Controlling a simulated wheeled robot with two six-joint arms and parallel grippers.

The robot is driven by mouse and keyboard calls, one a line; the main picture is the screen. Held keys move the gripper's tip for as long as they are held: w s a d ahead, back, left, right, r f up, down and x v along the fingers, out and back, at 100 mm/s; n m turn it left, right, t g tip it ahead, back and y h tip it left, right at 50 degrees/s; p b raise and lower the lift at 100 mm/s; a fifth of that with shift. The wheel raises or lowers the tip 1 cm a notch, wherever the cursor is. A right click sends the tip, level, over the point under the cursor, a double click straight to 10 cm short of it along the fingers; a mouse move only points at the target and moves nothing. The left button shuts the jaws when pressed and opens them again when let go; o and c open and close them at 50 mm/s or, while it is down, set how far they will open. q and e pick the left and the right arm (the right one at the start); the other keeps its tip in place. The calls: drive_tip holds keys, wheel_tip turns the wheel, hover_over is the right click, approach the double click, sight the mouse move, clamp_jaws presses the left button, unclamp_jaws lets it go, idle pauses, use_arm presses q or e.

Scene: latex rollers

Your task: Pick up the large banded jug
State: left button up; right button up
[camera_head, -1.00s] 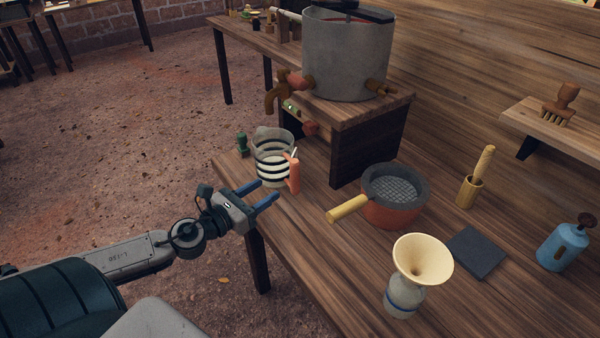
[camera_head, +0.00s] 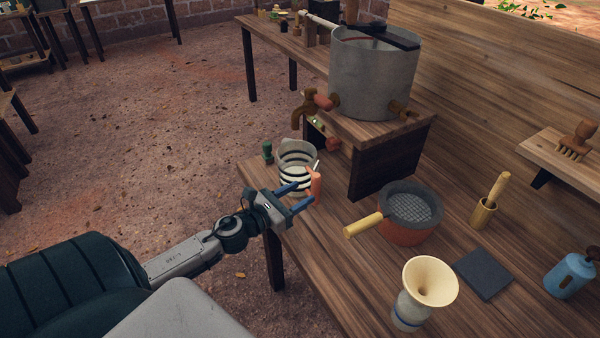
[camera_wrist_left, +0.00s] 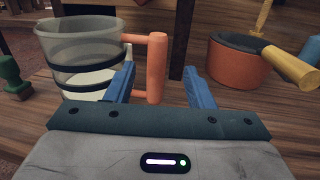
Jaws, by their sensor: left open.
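The large banded jug (camera_head: 297,163) is clear with dark bands, pale contents and an orange handle (camera_head: 314,184). It stands upright at the left end of the wooden table, below the big grey pot. My left gripper (camera_head: 306,194) is open at the handle. In the left wrist view the jug (camera_wrist_left: 80,55) is at the upper left and its handle (camera_wrist_left: 156,68) shows upright beyond the gap between the blue fingers (camera_wrist_left: 162,88), nearer the left one. I cannot tell whether the fingertips reach around the handle. My right gripper is out of view.
An orange sieve pot (camera_head: 405,228) with a yellow handle stands right of the jug. A small green object (camera_head: 267,152) is beside the jug. The grey pot (camera_head: 372,75) with a tap sits on a raised stand (camera_head: 385,166) behind. A funnel-topped jar (camera_head: 410,308) is in front.

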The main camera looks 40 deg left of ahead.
sight(312, 185)
use_arm(q)
drive_tip(key=shift+w+d+r+p, duration=0.15)
drive_tip(key=shift+w+r+p, duration=0.1)
drive_tip(key=shift+w+p, duration=0.45)
drive_tip(key=shift+w+d+f+p, duration=0.15)
drive_tip(key=shift+d+f+p, duration=0.05)
drive_tip(key=shift+p, duration=0.35)
drive_tip(key=shift+w+p, duration=0.35)
drive_tip(key=shift+w, duration=0.05)
drive_tip(key=x, duration=0.1)
drive_tip(key=p+x, duration=0.2)
drive_tip(key=shift+w+a+f, duration=0.15)
drive_tip(key=shift+w+a, duration=0.1)
drive_tip(key=shift+w+d+f+p, duration=0.2)
drive_tip(key=shift+w+p, duration=0.1)
drive_tip(key=shift+w, duration=0.2)
clamp_jaws()
